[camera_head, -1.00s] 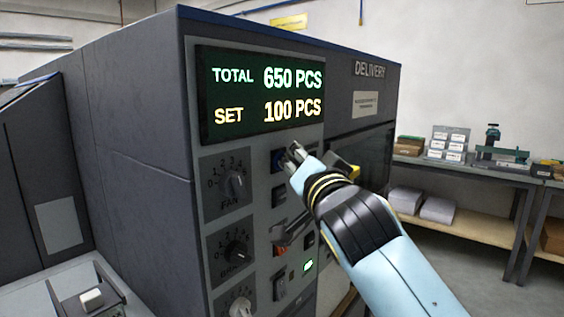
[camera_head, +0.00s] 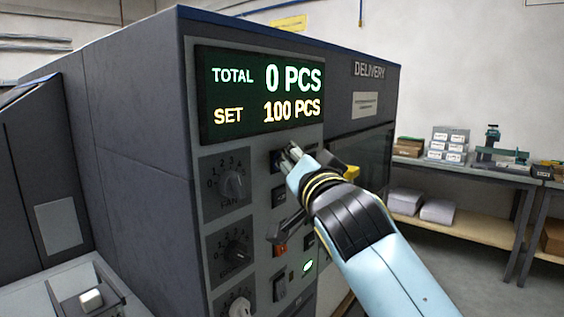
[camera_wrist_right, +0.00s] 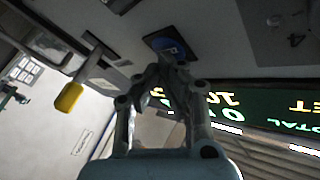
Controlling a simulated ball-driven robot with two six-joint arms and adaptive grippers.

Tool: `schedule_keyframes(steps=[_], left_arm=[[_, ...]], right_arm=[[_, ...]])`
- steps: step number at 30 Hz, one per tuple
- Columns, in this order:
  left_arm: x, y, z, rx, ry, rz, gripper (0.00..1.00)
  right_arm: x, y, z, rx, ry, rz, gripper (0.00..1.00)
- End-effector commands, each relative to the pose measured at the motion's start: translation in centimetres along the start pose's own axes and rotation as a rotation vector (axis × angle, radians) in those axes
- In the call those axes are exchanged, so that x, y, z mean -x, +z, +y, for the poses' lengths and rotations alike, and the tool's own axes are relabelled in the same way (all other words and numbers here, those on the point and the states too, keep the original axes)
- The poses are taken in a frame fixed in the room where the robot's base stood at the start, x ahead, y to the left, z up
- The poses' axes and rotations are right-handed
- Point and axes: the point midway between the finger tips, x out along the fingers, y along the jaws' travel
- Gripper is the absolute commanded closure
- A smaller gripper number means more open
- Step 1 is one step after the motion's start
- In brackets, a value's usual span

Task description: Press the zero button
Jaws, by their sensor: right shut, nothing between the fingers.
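The machine's display (camera_head: 262,94) reads TOTAL 0 PCS and SET 100 PCS. A dark square button (camera_head: 277,158) sits below the display's right part, mostly behind my right gripper (camera_head: 290,152). In the right wrist view this button (camera_wrist_right: 168,44) shows a blue face in a dark frame. My right gripper is shut and empty, and its fingertips (camera_wrist_right: 170,68) are at or very close to the button's edge. I cannot tell whether they touch it. My left gripper is not in view.
Rotary knobs (camera_head: 233,183) line the panel's left side. More buttons and a lit green one (camera_head: 307,266) are lower down. A yellow-ended handle (camera_head: 352,174) sticks out to the right of the gripper, also in the wrist view (camera_wrist_right: 70,97). A bench (camera_head: 470,172) stands at right.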

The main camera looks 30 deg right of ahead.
Motion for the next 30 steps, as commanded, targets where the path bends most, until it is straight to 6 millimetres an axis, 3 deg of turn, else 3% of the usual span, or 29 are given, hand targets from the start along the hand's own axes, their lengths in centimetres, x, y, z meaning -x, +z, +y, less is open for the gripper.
schedule_keyframes(steps=[22,30], left_arm=[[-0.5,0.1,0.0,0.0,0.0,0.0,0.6],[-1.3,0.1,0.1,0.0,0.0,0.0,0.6]], right_arm=[[1.6,-0.8,0.9,0.0,0.0,0.0,1.0],[3.5,-1.7,2.0,0.002,0.0,-0.001,1.0]])
